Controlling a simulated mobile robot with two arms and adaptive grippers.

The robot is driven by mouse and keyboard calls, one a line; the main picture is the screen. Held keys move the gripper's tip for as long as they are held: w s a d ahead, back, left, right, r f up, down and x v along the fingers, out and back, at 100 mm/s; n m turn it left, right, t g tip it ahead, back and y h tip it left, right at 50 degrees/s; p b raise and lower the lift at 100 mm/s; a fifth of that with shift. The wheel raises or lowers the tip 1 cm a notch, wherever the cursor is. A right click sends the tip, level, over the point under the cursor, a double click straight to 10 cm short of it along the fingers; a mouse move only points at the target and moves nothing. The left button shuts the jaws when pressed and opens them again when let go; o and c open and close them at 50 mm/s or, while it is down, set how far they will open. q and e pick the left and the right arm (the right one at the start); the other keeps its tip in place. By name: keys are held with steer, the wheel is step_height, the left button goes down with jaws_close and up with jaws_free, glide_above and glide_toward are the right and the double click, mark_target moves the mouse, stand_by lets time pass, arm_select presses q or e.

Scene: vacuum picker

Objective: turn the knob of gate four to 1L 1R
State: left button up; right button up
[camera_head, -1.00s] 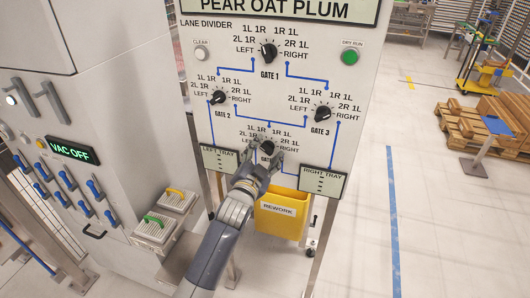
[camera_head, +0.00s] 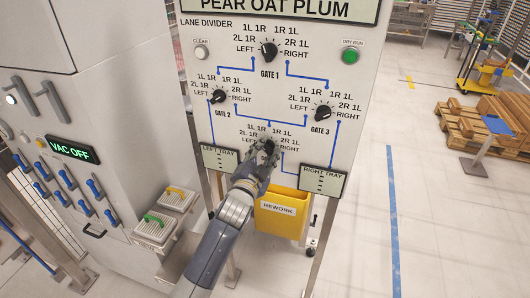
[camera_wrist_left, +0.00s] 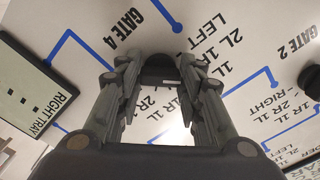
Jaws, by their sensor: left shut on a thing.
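The gate four knob is the lowest one on the white lane divider panel (camera_head: 340,72). My left gripper (camera_head: 264,153) is at this knob and covers most of it in the head view. In the left wrist view the black knob (camera_wrist_left: 160,68) sits between the two fingertips (camera_wrist_left: 158,76), which are shut on it. The "GATE 4" label (camera_wrist_left: 122,31) lies beside it. A small light mark shows on the knob, but I cannot tell which setting it points to. My right gripper is not in view.
The gate 1 knob (camera_head: 268,51), gate 2 knob (camera_head: 218,97) and gate 3 knob (camera_head: 322,112) are above. The left tray display (camera_head: 219,158) and right tray display (camera_head: 323,180) flank my gripper. A yellow rework bin (camera_head: 283,213) hangs below.

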arm_select(q)
steer(key=m, duration=0.5)
stand_by(0.5)
steer(key=o, duration=1.1)
steer(key=shift+c, duration=0.2)
steer(key=shift+s, duration=0.1)
steer(key=v, duration=1.2)
